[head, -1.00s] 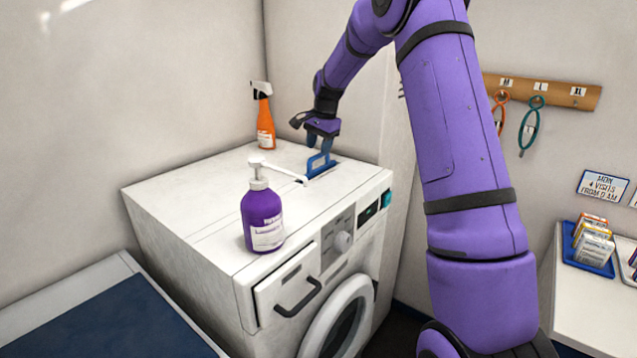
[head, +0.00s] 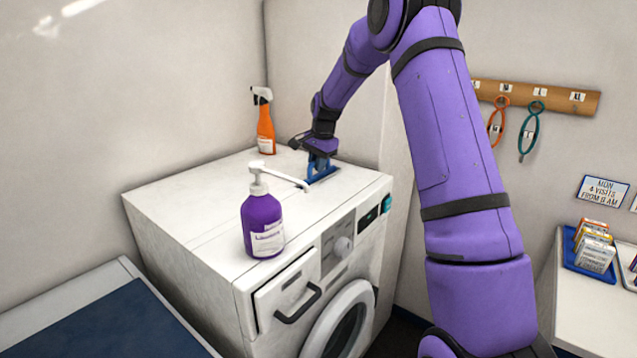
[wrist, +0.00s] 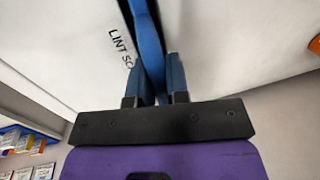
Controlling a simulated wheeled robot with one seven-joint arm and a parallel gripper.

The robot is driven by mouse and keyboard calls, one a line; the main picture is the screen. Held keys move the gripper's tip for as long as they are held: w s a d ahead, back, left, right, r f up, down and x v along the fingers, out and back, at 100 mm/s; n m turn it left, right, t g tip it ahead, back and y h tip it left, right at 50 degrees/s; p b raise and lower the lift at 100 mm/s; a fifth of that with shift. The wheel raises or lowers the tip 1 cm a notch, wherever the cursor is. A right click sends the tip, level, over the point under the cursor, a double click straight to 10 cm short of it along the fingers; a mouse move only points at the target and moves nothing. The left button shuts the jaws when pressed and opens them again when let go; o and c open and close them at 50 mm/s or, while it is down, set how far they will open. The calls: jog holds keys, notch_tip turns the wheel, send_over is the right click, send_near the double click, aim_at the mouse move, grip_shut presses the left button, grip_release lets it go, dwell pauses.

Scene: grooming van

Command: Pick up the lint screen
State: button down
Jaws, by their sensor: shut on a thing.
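The blue lint screen (head: 325,177) sits in its slot in the top of the white washing machine, near the back right. In the wrist view its blue handle (wrist: 147,40) runs up between my fingers, beside printed lettering that begins "LINT SC". My gripper (head: 318,164) points down over the slot, and its two blue fingers are shut on the handle. In the wrist view my gripper (wrist: 160,75) has one finger on each side of the handle. The part of the screen below the machine top is hidden.
A purple pump bottle (head: 263,225) stands near the machine's front edge, its long white spout reaching toward the slot. An orange spray bottle (head: 265,128) stands at the back. The left part of the white machine top (head: 190,195) is clear.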

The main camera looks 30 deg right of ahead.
jog(key=shift+r, duration=0.1)
notch_tip(320, 180, up, 18)
dwell(0.7)
jog(key=c, duration=1.8)
grip_release()
grip_shut()
